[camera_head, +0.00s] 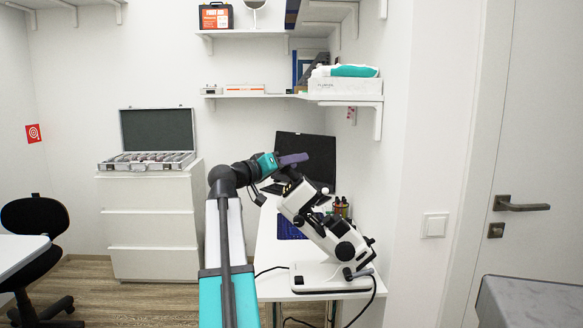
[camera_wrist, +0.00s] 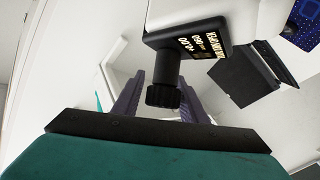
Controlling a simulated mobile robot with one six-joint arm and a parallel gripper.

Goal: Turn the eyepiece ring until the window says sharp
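A white instrument (camera_head: 328,235) with black knobs stands on the white table. In the wrist view its black eyepiece ring (camera_wrist: 163,95) is knurled and sits on a short black tube under a black plate (camera_wrist: 200,45). The plate bears pale gold text, tilted in view; one line looks like +0.00, the rest I cannot read surely. My gripper (camera_wrist: 161,75) has purple fingers, set apart, one on each side of the ring. A narrow gap shows on the left; contact on the right is unclear. In the head view my gripper (camera_head: 294,159) is at the instrument's upper end.
A dark laptop screen (camera_head: 306,157) stands behind the instrument. Small bottles (camera_head: 341,207) and a blue mat (camera_head: 290,226) are on the white table (camera_head: 268,248). A wall shelf (camera_head: 345,99) with boxes hangs above. An open case (camera_head: 150,158) lies on a white cabinet at the left.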

